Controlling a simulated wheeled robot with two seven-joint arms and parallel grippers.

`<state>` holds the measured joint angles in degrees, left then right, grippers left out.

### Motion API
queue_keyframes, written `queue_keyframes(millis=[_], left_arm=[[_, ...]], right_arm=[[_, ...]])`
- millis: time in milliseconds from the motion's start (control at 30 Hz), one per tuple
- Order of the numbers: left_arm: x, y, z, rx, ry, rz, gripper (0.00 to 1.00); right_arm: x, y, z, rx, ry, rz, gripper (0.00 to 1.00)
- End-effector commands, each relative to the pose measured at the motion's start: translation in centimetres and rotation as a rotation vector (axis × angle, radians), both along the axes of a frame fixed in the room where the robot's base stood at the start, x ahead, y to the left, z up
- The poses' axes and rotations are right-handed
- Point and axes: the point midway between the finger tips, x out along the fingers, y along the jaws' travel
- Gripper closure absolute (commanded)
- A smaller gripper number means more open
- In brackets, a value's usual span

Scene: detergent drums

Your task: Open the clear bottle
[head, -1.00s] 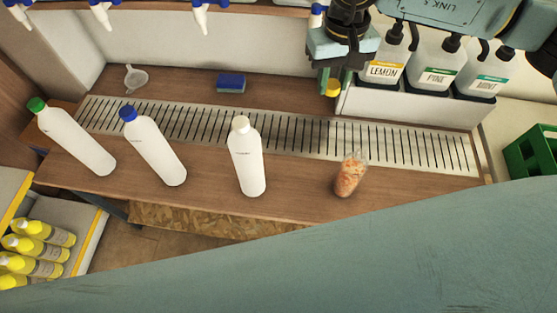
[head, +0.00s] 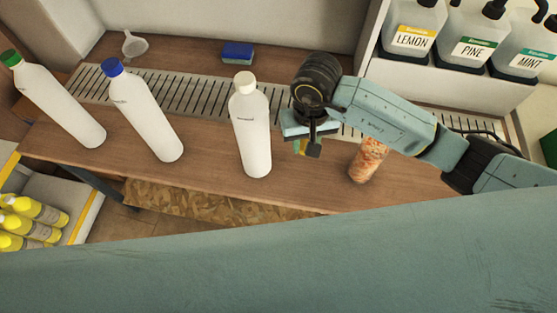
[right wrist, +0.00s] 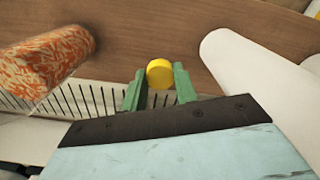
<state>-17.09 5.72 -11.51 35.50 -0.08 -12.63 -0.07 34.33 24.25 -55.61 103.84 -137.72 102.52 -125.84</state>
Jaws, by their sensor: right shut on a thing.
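My right gripper (head: 308,148) hangs above the counter between the white-capped bottle (head: 250,130) and the clear bottle (head: 366,160). In the right wrist view its green fingers (right wrist: 160,88) are shut on a round yellow cap (right wrist: 159,72). The clear bottle has orange-and-white contents and stands right of the gripper, partly hidden by my right arm. In the right wrist view its body (right wrist: 45,62) is at the left, apart from the fingers; its top cannot be made out. My left gripper is not in view.
White bottles with a blue cap (head: 140,110) and a green cap (head: 55,100) stand to the left. A blue sponge (head: 238,52) and a funnel (head: 134,45) lie at the back. LEMON, PINE and MINT dispensers (head: 470,50) stand at the back right. Yellow bottles (head: 25,222) are lower left.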

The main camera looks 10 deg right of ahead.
Motion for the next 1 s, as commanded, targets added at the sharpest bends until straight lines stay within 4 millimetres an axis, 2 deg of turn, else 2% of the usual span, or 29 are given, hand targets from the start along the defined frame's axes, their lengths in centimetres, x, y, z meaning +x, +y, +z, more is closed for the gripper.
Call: queue_keyframes(millis=[233,467,700,1000], left_arm=[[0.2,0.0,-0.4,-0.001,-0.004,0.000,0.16],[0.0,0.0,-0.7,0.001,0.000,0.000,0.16],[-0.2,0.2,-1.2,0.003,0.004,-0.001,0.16],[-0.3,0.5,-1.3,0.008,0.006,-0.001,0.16]], right_arm=[[-0.2,0.0,-4.5,0.000,0.007,-0.001,0.98],[0.0,0.0,-6.4,0.000,0.002,-0.001,0.98],[-0.1,0.0,-9.6,0.000,0.005,-0.001,0.98],[0.0,-0.1,-9.8,-0.001,0.001,0.001,0.98]])
